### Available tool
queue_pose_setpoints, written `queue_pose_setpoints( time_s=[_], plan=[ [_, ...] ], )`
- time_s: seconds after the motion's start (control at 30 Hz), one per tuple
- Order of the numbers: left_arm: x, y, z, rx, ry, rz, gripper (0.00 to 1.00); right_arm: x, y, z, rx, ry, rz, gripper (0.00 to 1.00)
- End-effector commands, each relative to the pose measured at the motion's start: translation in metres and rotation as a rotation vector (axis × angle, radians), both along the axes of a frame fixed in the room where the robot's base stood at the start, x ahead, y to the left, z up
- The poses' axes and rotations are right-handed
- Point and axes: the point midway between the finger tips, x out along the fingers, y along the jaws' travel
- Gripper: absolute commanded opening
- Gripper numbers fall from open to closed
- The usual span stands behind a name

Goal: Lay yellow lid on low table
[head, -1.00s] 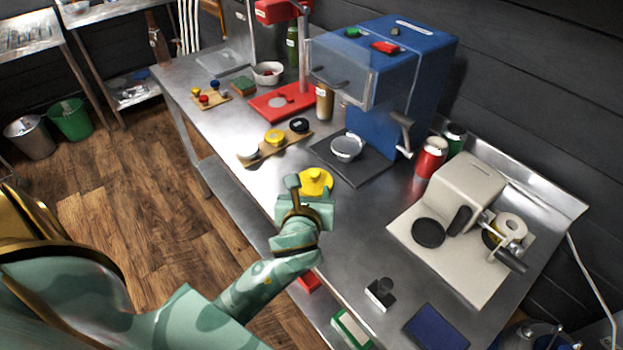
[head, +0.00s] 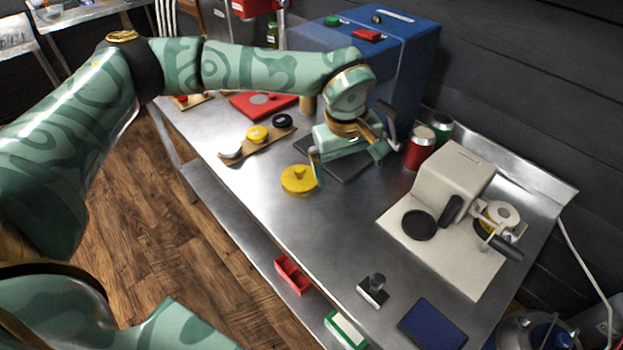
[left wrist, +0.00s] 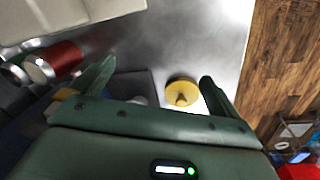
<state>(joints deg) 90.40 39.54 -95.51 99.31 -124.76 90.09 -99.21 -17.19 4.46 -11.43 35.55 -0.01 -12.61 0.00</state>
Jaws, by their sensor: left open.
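The yellow lid (head: 298,180), round with a small knob, lies on the steel bench (head: 300,225) beside the dark mat (head: 352,170). My left gripper (head: 349,170) is open and empty, above the bench and mat just right of the lid in the head view. One finger comes close to the lid's right edge there; I cannot tell its exact height. In the left wrist view the lid (left wrist: 181,92) shows between the spread fingers, nearer the right one. My right gripper is not in view. I cannot tell which surface is the low table.
The blue machine (head: 400,60) stands behind my left gripper, with red (head: 419,148) and green cans beside it. A wooden board (head: 262,140) with small round pieces lies left of the mat. A cream machine (head: 452,190) stands right. The bench's front middle is clear.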

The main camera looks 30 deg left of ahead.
Motion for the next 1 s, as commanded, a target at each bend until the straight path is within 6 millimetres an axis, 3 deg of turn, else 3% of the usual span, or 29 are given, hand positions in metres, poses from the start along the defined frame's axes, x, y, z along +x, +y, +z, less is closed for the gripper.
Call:
queue_pose_setpoints(
  time_s=[0.03, 0.1, 0.2, 0.33, 0.63, 1.0],
  plan=[
    [0.009, 0.033, 0.01, 0.099, -0.015, 0.079, 1.0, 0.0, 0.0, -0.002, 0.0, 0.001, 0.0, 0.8],
    [0.013, 0.066, 0.021, 0.196, -0.021, 0.167, 1.0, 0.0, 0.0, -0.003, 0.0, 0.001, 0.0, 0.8],
    [0.015, 0.089, 0.028, 0.263, -0.027, 0.234, 1.0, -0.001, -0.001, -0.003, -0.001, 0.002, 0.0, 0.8],
    [0.016, 0.099, 0.011, 0.281, -0.023, 0.252, 1.0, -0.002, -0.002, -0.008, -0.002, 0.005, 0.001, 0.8],
    [0.025, 0.114, -0.059, 0.279, -0.022, 0.248, 1.0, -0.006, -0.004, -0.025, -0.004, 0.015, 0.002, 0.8],
    [0.03, 0.122, -0.091, 0.277, -0.023, 0.248, 1.0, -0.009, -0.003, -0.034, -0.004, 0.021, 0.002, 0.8]
  ],
)
